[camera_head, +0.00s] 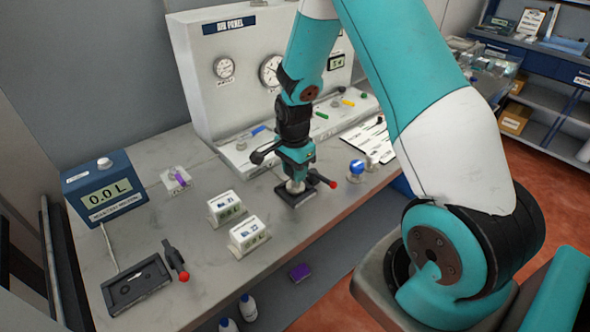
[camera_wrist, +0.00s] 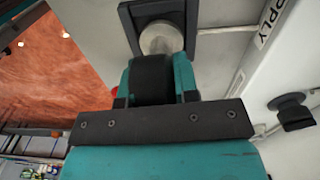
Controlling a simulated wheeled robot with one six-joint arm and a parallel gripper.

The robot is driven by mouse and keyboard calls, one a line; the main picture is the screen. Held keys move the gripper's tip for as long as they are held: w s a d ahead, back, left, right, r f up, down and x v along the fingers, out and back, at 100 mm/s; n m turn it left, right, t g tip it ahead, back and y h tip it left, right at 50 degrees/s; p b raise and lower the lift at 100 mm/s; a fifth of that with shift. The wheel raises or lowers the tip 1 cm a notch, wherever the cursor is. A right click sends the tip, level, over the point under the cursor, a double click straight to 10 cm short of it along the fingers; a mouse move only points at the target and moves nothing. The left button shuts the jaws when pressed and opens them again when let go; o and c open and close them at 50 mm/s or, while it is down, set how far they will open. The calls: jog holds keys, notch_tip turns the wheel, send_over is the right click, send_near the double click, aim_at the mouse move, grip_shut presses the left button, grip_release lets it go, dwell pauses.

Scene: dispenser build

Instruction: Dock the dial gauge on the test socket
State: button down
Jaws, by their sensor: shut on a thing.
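My gripper (camera_head: 296,168) points down at the front edge of the bench, low over a black square plate (camera_head: 291,196). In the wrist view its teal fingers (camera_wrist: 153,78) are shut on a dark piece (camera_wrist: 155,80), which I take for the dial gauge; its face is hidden. A round silver part (camera_wrist: 160,38) shows beyond the fingers, in front of the plate. I cannot tell whether it belongs to the gauge or the plate, or whether they touch. A lever with a red knob (camera_head: 333,184) stands at the plate. No label reading test socket is legible.
A second black plate (camera_head: 137,287) with a red-knobbed lever (camera_head: 176,262) lies front left, below a blue display (camera_head: 106,187) reading 0.0 L. Two white blocks (camera_head: 249,235) stand left of my gripper. A blue-and-white knob (camera_head: 357,167) is right. A white gauge panel (camera_head: 225,110) stands behind.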

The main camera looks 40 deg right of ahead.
jog(key=shift+f+b, duration=0.4)
jog(key=shift+f, duration=0.15)
jog(key=c, duration=1.1)
grip_release()
jog(key=shift+c, duration=0.2)
jog(key=shift+r, duration=0.1)
notch_tip(320, 180, up, 11)
jog(key=p, duration=0.8)
jog(key=shift+w+p, duration=0.1)
jog(key=shift+p, duration=0.25)
